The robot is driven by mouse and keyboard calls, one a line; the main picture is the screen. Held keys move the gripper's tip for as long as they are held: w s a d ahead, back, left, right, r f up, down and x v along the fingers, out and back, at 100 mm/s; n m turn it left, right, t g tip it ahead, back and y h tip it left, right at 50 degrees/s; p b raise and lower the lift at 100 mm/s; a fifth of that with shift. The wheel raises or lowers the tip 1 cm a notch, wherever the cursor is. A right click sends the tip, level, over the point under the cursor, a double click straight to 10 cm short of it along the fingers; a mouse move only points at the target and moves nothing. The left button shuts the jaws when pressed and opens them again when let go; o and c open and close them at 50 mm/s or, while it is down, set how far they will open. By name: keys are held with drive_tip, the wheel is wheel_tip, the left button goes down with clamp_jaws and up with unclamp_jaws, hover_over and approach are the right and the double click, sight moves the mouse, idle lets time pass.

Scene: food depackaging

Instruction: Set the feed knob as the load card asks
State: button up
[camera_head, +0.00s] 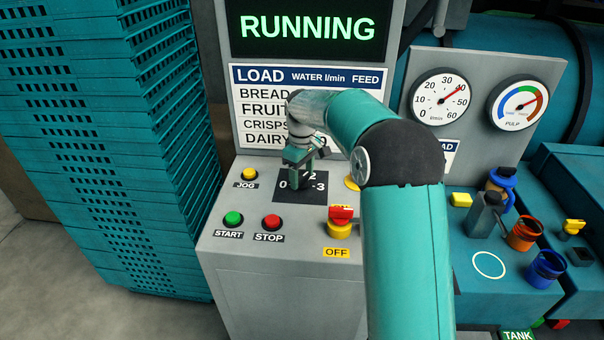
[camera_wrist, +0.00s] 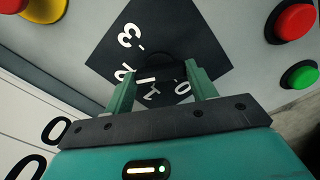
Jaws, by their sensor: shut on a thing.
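The feed knob (camera_wrist: 166,62) is black on a black dial plate (camera_head: 282,201) marked 0 to 3. My gripper (camera_head: 297,168) is over the dial, its two fingers shut on the knob; it also shows in the wrist view (camera_wrist: 161,74). In the head view the gripper hides the knob and part of the numerals. A white line shows near the 1 in the wrist view; I cannot tell whether it is the pointer. The load card (camera_head: 262,120) lists bread, fruit, crisps and dairy under water and feed; my arm hides its figures.
The screen (camera_head: 308,28) reads RUNNING. Around the dial are a yellow jog button (camera_head: 249,174), green start (camera_head: 233,218), red stop (camera_head: 271,222) and a red-yellow switch (camera_head: 341,222) above an OFF label. The water gauge (camera_head: 439,97) reads about 40. Teal crates (camera_head: 125,150) stand left.

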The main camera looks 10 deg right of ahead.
sight(302, 177)
drive_tip(key=shift+w+r, duration=0.1)
drive_tip(key=o, duration=1)
wheel_tip(302, 177, up, 14)
drive_tip(key=shift+f, duration=0.15)
idle(0.3)
